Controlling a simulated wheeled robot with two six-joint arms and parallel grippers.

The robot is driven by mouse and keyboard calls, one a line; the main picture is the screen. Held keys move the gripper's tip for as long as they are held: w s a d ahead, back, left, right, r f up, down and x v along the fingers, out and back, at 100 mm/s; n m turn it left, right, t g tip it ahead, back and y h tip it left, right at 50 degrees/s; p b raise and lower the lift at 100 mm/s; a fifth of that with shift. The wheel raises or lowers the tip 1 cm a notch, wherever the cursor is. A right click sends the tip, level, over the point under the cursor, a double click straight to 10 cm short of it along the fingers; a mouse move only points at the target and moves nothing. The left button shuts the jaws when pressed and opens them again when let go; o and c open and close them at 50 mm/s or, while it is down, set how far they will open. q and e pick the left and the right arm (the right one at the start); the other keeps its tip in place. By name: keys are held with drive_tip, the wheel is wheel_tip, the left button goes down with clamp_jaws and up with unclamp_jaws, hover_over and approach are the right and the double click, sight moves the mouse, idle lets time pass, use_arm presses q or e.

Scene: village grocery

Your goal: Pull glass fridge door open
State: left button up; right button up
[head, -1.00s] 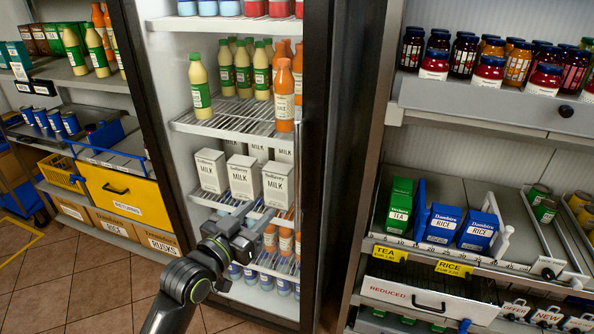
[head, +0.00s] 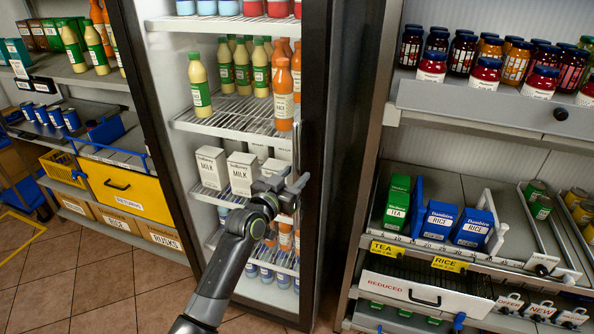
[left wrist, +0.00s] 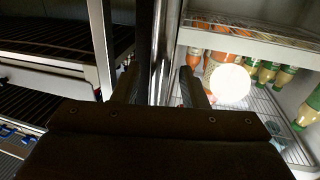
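The glass fridge door (head: 205,145) stands in the middle of the head view, in a dark frame, and looks shut. Its upright metal handle (head: 297,135) runs near the right edge of the glass. The handle also shows as a shiny bar in the left wrist view (left wrist: 164,50). My left gripper (head: 285,184) is at the handle's lower part, in front of the door. In the left wrist view its two fingers (left wrist: 160,88) are apart, with the handle bar between them; contact cannot be told. My right gripper is not in view.
Milk cartons (head: 241,173) and bottles stand behind the glass. A shelf unit with tea and rice boxes (head: 438,220) is close on the right. A yellow drawer (head: 122,188) and shelves are on the left. Tiled floor (head: 100,295) is clear at lower left.

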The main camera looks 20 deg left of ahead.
use_arm(q)
drive_tip(key=shift+x, duration=0.9)
drive_tip(key=shift+c, duration=0.3)
clamp_jaws()
